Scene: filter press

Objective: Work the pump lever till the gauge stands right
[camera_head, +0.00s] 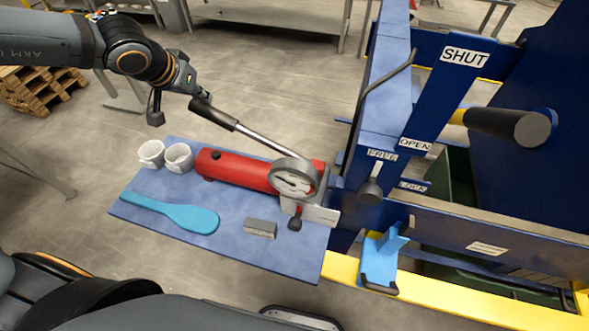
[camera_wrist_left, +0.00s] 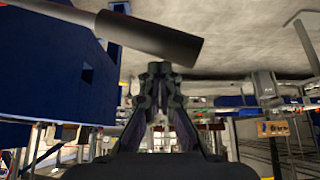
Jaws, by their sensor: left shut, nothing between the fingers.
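The red hand pump (camera_head: 238,171) lies on a blue bench top. Its lever has a steel rod and a black grip (camera_head: 213,112), and slopes up to the left, raised above the pump body. The round gauge (camera_head: 293,183) sits at the pump's right end; its needle is too small to read. My left gripper (camera_head: 197,94) is shut and empty, close by the upper end of the grip. In the left wrist view the grip (camera_wrist_left: 152,38) crosses above the shut fingertips (camera_wrist_left: 159,68), not between them. I cannot tell whether they touch. My right gripper is not in view.
Open floor lies behind the bench.

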